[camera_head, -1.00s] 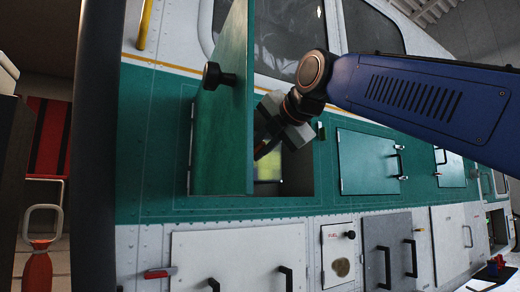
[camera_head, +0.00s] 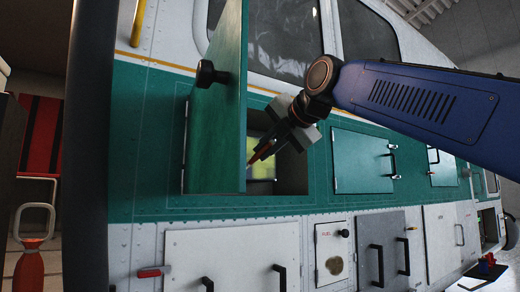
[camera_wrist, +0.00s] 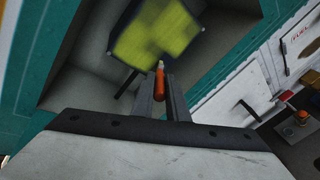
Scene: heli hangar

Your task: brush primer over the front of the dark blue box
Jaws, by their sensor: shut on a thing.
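The dark blue box (camera_wrist: 128,38) sits inside the open compartment; in the wrist view its front carries a broad, patchy yellow-green coat (camera_wrist: 160,35), with dark edges around it. In the head view a yellow-green patch of it (camera_head: 264,172) shows through the opening, partly hidden. My gripper (camera_head: 266,150) is at the compartment mouth, shut on an orange-handled brush (camera_wrist: 160,78). The brush points toward the box. Its pale tip overlaps the lower edge of the coat in the wrist view; I cannot tell whether it touches.
The open green door (camera_head: 218,120) stands out just left of my gripper. The compartment's walls and rim (camera_head: 294,172) lie close around the tool. Closed panels with handles (camera_head: 362,160) line the helicopter side to the right and below.

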